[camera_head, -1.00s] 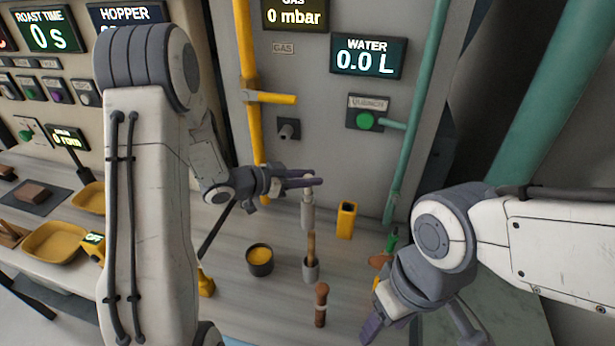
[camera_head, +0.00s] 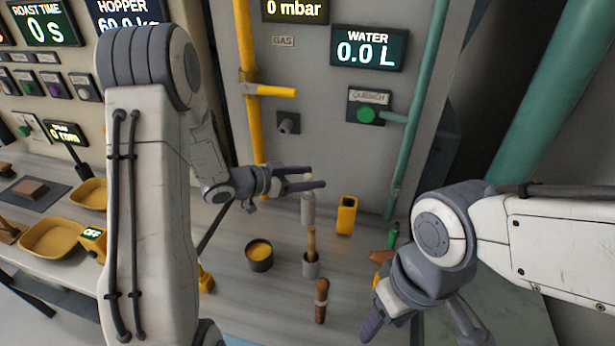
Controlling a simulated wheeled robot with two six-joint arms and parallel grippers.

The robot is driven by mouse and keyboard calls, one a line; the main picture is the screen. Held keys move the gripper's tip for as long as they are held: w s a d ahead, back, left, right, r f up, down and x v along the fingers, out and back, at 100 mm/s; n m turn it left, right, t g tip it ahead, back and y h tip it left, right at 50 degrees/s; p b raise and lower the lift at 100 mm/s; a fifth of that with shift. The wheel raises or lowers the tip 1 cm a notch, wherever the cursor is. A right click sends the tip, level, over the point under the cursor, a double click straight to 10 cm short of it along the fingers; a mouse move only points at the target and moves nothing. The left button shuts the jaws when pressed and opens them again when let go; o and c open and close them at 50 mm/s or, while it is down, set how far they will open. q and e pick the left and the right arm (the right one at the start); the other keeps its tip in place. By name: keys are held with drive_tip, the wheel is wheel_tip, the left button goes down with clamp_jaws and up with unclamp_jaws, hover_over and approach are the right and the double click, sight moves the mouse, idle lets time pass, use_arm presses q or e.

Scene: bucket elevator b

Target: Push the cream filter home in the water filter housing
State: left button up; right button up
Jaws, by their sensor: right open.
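A pale cylinder (camera_head: 308,211) with a cream top (camera_head: 307,190) stands upright at mid-picture, just under my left gripper's lower finger. I take it for the housing with the cream filter in its top; how deep the filter sits is hidden by the finger. My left gripper (camera_head: 317,177) is open, its fingers apart just above the cream top. Whether it touches the top I cannot tell. My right gripper (camera_head: 412,326) is open and empty at the lower right, away from the cylinder; its fingers point down and towards me.
A grey cup (camera_head: 311,270) with a wooden-handled tool stands in front of the cylinder. A dark cup (camera_head: 259,262) with yellow contents is to the left, a yellow holder (camera_head: 346,216) to the right. The panel with pipes rises behind.

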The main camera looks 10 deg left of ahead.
use_arm(q)
drive_tip(key=shift+a, duration=0.1)
drive_tip(key=b+v, duration=0.1)
drive_tip(key=v, duration=0.9)
drive_tip(key=shift+s, duration=0.2)
drive_tip(key=shift+a, duration=0.1)
